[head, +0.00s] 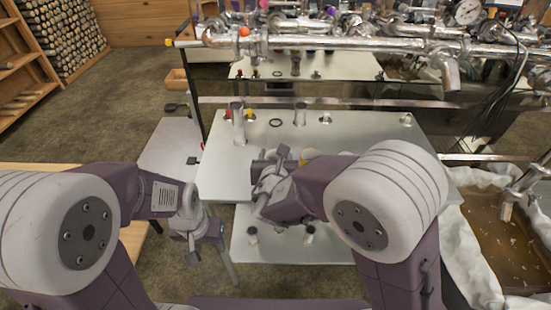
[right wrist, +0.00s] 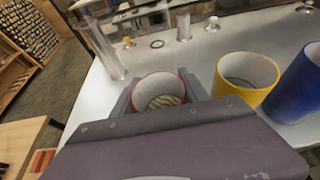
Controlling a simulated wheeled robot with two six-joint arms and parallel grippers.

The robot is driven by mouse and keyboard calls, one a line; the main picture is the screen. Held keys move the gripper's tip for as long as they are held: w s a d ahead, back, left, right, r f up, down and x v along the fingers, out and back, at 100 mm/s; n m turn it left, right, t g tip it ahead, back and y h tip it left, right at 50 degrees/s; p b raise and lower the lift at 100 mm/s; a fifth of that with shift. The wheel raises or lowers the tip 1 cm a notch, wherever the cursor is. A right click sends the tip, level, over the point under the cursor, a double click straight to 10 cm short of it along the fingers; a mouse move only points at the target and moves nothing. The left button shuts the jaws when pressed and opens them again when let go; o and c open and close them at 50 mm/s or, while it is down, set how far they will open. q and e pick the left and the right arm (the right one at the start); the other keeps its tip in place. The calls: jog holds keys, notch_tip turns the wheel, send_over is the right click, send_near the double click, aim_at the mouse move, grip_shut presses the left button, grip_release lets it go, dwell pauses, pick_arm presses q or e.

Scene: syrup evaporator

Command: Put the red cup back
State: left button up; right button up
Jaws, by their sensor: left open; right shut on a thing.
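The red cup (right wrist: 158,88), red-rimmed with a pale inside, sits between the fingers of my right gripper (right wrist: 158,100) in the right wrist view. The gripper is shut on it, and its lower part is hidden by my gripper. In the head view my right gripper (head: 270,178) is over the front of the white table (head: 222,182), and the cup is mostly hidden there. My left gripper (head: 191,243) is open, left of the table's front edge and apart from the cup.
A yellow cup (right wrist: 246,78) and a blue cup (right wrist: 302,88) stand to the right of the red cup on the table. Clear upright tubes (head: 238,124) stand farther back. Metal pipes (head: 330,35) run behind. A cloth-lined basin of brown liquid (head: 505,240) is at the right.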

jog(key=shift+f, duration=0.15)
jog(key=o, duration=1.5)
jog(key=shift+r, duration=0.35)
jog(key=p+v, duration=0.2)
jog(key=v, duration=1)
jog(key=shift+f, duration=0.15)
